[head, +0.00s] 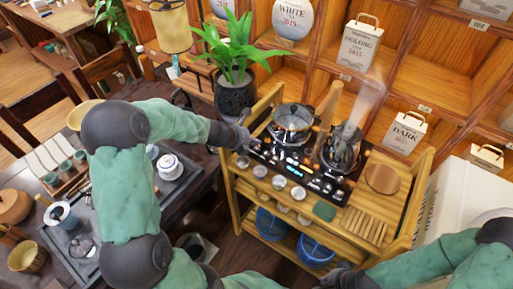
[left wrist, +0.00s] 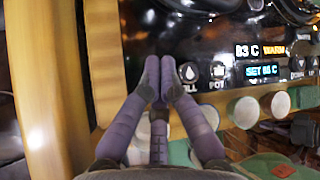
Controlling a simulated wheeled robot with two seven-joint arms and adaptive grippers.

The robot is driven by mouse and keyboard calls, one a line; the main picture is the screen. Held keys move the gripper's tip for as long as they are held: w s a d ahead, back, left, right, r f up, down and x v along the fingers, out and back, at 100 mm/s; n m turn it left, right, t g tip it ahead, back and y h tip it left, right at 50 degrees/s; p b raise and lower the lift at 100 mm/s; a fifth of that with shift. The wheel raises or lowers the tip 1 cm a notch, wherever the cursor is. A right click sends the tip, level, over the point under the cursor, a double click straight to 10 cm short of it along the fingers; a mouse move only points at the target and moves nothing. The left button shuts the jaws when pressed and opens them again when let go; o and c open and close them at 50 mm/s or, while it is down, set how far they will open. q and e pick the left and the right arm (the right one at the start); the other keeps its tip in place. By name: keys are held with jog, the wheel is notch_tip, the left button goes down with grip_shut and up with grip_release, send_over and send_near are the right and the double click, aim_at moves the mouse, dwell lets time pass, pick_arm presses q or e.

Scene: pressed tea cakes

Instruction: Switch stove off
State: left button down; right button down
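The stove is a black panel (head: 313,184) set in a wooden cart, with lit displays and touch icons. In the left wrist view its panel (left wrist: 205,30) reads "83 C", "WARM" and "SET 83 C". My left gripper (head: 243,138) is at the stove's left end. In the left wrist view its fingertips (left wrist: 158,82) are together and empty, over the panel beside a drop icon and a "POT" icon; I cannot tell whether they touch it. A glass kettle (head: 293,122) and a steaming pot (head: 340,152) stand on the stove. My right gripper (head: 342,277) is at the bottom edge, its fingers unclear.
Several small round pale objects (head: 279,182) line the cart's front, and a wooden slatted piece (head: 363,225) lies at its right. A potted plant (head: 235,95) stands close behind my left forearm. A tea table (head: 185,212) is at left, shelves behind.

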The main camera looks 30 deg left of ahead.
aim_at(254, 148)
dwell(0.7)
pick_arm(q)
jog(key=shift+f, duration=0.45)
jog(key=shift+f+b, duration=0.3)
jog(key=shift+b, duration=0.15)
dwell(0.3)
dwell(0.4)
jog(key=shift+r+p, duration=0.7)
jog(key=shift+p, duration=0.15)
jog(key=shift+r, duration=0.1)
notch_tip(254, 148, up, 5)
jog(key=p, duration=0.5)
